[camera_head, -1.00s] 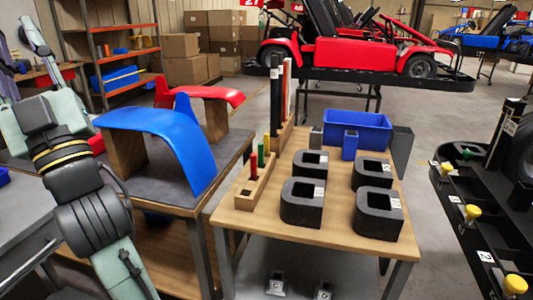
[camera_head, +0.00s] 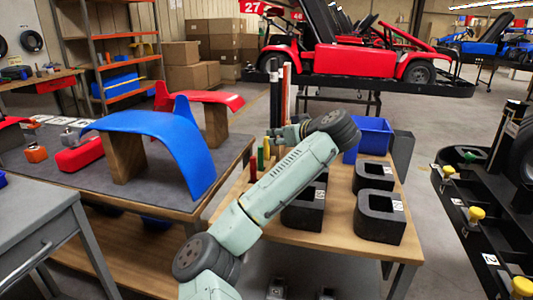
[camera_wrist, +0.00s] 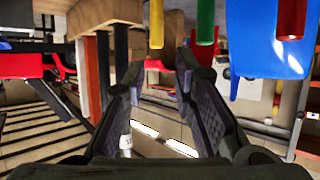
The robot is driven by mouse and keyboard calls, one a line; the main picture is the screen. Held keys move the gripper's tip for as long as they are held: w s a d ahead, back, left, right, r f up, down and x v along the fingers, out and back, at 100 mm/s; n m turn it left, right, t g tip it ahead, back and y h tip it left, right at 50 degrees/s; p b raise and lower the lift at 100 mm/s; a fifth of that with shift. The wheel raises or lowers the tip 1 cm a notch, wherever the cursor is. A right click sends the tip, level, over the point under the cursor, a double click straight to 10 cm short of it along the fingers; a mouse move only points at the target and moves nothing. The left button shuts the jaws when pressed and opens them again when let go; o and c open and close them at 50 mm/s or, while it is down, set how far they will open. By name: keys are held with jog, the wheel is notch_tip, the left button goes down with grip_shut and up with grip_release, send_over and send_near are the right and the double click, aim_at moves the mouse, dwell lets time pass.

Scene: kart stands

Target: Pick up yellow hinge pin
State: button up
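The yellow hinge pin (camera_head: 267,147) stands in a wooden rack at the left side of the wooden table, behind a green pin (camera_head: 260,158) and a red pin (camera_head: 253,170). In the wrist view, which looks inverted, the yellow pin (camera_wrist: 157,25) hangs from the top edge, with the green pin (camera_wrist: 206,22) and red pin (camera_wrist: 291,18) to its right. My gripper (camera_wrist: 160,85) is open and empty. The yellow pin lies beyond its fingertips, roughly in line with the gap. In the head view my arm hides much of the rack's surroundings.
Black hollow blocks (camera_head: 379,214) and a blue bin (camera_head: 374,134) share the table. Tall dark and red posts (camera_head: 286,95) stand behind the pins. A blue fender (camera_head: 150,124) on the left table (camera_head: 221,158) stands close by. A kart (camera_head: 470,225) with yellow knobs is at right.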

aim_at(267, 138)
jog(key=p+x, duration=0.2)
jog(key=x, duration=0.5)
jog(key=shift+d+p, duration=0.15)
jog(key=shift+p, duration=0.25)
jog(key=shift+w+f, duration=0.25)
grip_shut()
